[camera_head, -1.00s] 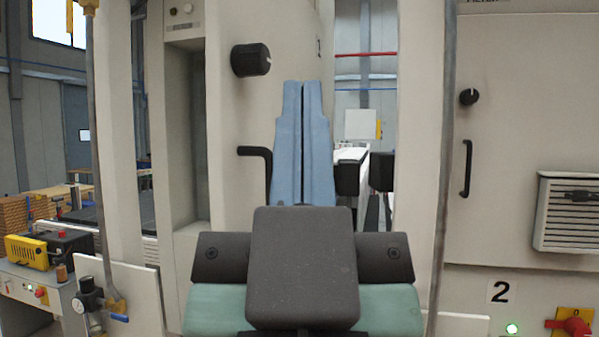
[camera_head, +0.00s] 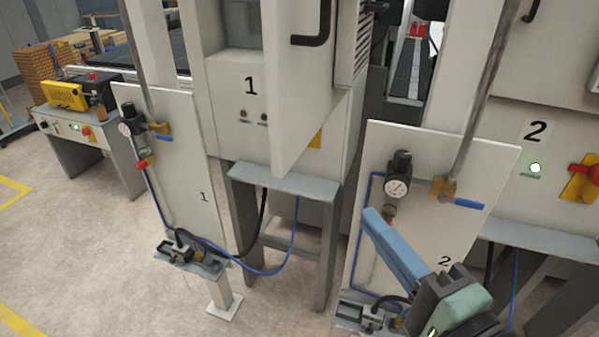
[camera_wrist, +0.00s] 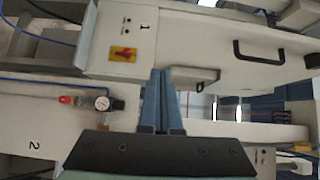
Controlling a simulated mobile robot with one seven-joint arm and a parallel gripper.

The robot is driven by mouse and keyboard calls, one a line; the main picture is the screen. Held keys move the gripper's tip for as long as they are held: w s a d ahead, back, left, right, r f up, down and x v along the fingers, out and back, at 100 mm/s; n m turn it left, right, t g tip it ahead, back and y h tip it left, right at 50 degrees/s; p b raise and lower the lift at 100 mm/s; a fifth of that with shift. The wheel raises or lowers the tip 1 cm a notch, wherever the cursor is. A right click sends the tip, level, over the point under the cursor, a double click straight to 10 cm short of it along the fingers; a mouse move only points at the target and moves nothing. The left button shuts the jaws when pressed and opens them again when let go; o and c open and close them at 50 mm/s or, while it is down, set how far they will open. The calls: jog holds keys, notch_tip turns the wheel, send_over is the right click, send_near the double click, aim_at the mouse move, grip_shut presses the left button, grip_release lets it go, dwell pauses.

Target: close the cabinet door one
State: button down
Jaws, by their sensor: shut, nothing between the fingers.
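Cabinet one's door (camera_head: 322,95) stands open in the head view, swung out from its cabinet body (camera_head: 235,110), which bears a black number 1. A black bar handle (camera_head: 312,30) is on the door near the top of the picture. My gripper (camera_head: 372,218) is at the lower right, below and to the right of the door and apart from it. Its blue fingers are together with nothing between them. The wrist view, turned sideways, shows the closed fingers (camera_wrist: 162,78), the number 1 panel (camera_wrist: 142,27) and a black handle (camera_wrist: 262,55) on a pale panel.
White upright panels with gauges stand at left (camera_head: 170,180) and right (camera_head: 430,210); my gripper is in front of the right one. Cabinet two (camera_head: 560,140) is at far right. A grey stand (camera_head: 285,180) is under cabinet one. Floor at lower left is clear.

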jog(key=p, duration=0.3)
send_near(295, 159)
jog(key=w+d, duration=0.2)
jog(key=w, duration=0.2)
jog(key=a+p, duration=0.1)
jog(key=w+a+p, duration=0.1)
jog(key=a, duration=0.1)
jog(key=shift+w+a+r, duration=0.1)
jog(key=shift+a, duration=0.15)
jog(key=shift+w+a, duration=0.15)
jog(key=shift+a, duration=0.2)
